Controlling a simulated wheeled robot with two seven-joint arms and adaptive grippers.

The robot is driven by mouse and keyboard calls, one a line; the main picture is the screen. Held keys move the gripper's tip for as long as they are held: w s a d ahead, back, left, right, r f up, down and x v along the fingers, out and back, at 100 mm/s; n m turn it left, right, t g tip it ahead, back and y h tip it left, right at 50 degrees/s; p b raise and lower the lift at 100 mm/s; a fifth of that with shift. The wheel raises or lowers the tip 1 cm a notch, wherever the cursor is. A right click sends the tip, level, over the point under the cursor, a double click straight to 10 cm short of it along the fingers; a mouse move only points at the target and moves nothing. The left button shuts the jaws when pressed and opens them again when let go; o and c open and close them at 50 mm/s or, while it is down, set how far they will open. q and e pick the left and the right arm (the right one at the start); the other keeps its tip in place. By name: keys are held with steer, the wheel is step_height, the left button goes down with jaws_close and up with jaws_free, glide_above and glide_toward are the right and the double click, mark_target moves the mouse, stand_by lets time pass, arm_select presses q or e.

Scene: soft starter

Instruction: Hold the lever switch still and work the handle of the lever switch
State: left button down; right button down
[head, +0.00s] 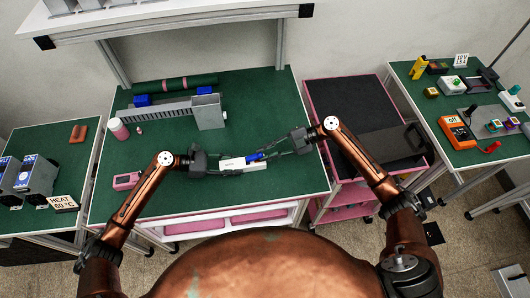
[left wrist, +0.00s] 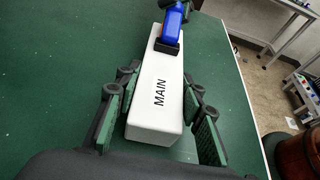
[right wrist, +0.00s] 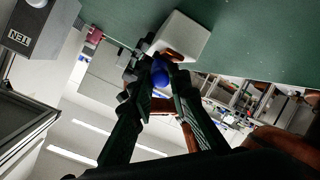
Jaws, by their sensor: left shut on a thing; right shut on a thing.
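The lever switch (head: 258,166) is a white box lying on the green table near its front edge. The left wrist view shows its body (left wrist: 158,70) with the word MAIN on top. Its blue handle (head: 255,156) also shows in the left wrist view (left wrist: 174,20), at the far end of the box. My left gripper (head: 222,164) is shut on the body, one finger along each side. My right gripper (head: 270,152) comes from the right and is shut on the blue handle. In the right wrist view the handle's rounded blue end (right wrist: 160,75) sits between the fingertips.
A pink device (head: 127,181) lies at the left. A pink cart (head: 318,190) stands at the right. The table around the switch is clear.

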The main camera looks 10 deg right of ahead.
steer(key=c, duration=1.8)
jaws_free()
steer(key=shift+d, duration=0.1)
steer(key=v, duration=1.2)
arm_select(q)
steer(key=c, duration=1.2)
jaws_free()
